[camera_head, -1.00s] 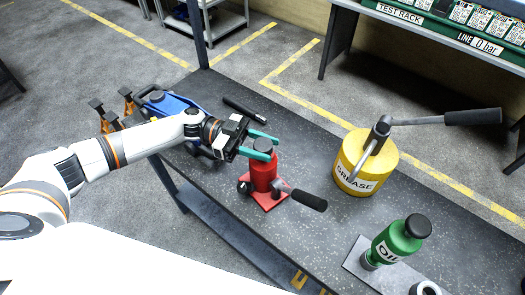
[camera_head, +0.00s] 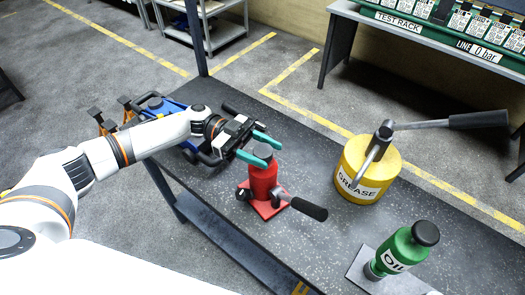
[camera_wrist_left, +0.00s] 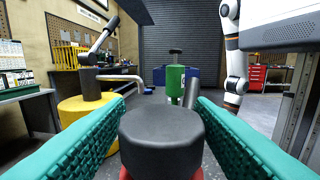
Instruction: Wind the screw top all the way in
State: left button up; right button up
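The red bottle jack (camera_head: 264,182) stands upright on its red base on the dark table. Its black screw top (camera_head: 262,150) sits at the head of the jack; the wrist view shows this top (camera_wrist_left: 161,140) large, between two teal fingers. My left gripper (camera_head: 268,149) reaches in from the left with one finger on each side of the top. The fingers look spread, and I cannot tell whether either touches it. The screw thread is not visible. My right gripper is not in view.
The jack's lever (camera_head: 306,207) sticks out to the right. A yellow grease can (camera_head: 353,165) with a long handle stands right of the jack. A green oil bottle (camera_head: 402,252) stands at the front right. A blue trolley jack (camera_head: 165,106) lies behind my left gripper.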

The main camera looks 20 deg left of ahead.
pick_arm(q)
jog(key=shift+o, duration=1)
jog(key=shift+s, duration=0.1)
jog(key=shift+f, duration=0.1)
jog(key=shift+a+f, duration=0.1)
jog(key=shift+a, duration=0.15)
jog(key=b+v, duration=0.4)
jog(key=v, duration=0.7)
jog(key=shift+a, duration=0.25)
